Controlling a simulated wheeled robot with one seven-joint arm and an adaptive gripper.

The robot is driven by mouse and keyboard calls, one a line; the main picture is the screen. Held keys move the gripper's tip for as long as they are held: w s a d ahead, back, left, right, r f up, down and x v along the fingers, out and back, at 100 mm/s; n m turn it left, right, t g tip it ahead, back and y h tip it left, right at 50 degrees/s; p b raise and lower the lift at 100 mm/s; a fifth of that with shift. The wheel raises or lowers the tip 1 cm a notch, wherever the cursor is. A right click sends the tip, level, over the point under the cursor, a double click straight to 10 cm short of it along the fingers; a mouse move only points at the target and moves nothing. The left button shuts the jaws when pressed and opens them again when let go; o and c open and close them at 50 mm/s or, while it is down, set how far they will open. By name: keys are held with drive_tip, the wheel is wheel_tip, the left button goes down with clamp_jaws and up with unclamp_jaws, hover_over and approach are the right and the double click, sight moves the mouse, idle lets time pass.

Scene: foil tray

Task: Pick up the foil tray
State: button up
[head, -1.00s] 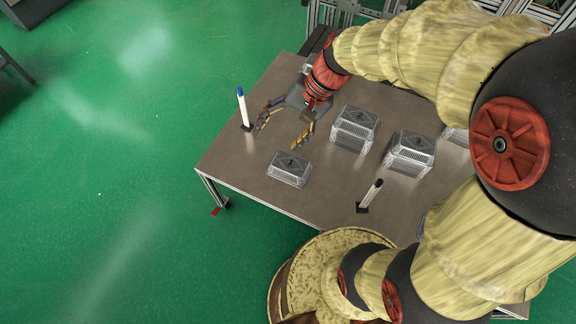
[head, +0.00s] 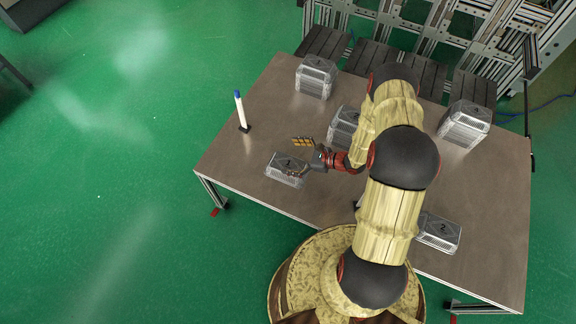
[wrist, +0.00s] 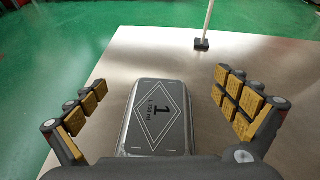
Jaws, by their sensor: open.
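A low silver foil tray (head: 280,171) sits on the table near its left front edge. In the wrist view, its dark top (wrist: 148,108) carries a "1" inside a diamond. My gripper (head: 297,158) is open beside the tray's right end in the head view, partly overlapping it. In the wrist view, its two padded fingers (wrist: 160,86) stand wide apart, one on each side of the tray, with gaps to both sides. The tray's near end is hidden by the gripper body.
More silver trays or stacks stand at the back (head: 316,78), middle (head: 341,128), right (head: 465,124) and front right (head: 440,232). A white post with a blue tip (head: 240,108) stands on the table (head: 225,160) left of my gripper. Another post is mostly hidden by my arm.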

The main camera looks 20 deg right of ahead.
sight(278, 160)
drive_tip(key=f, duration=0.1)
drive_tip(key=f+m, duration=0.1)
drive_tip(key=shift+s+d+f+t+h, duration=0.3)
drive_tip(key=shift+f+h, duration=0.1)
drive_tip(key=shift+w+a+f, duration=0.15)
drive_tip(key=shift+f, duration=0.15)
drive_tip(key=x, duration=0.2)
drive_tip(key=b+x, duration=0.1)
drive_tip(key=x, duration=0.1)
drive_tip(key=b+x, duration=0.1)
drive_tip(key=x, duration=0.1)
drive_tip(key=shift+s+f, duration=0.25)
drive_tip(key=shift+f, duration=0.2)
drive_tip(key=shift+w+a+f, duration=0.15)
drive_tip(key=shift+w+a, duration=0.15)
drive_tip(key=shift+w, duration=0.05)
drive_tip(key=shift+c, duration=0.3)
drive_tip(key=c, duration=0.7)
drive_tip(key=shift+c, duration=0.6)
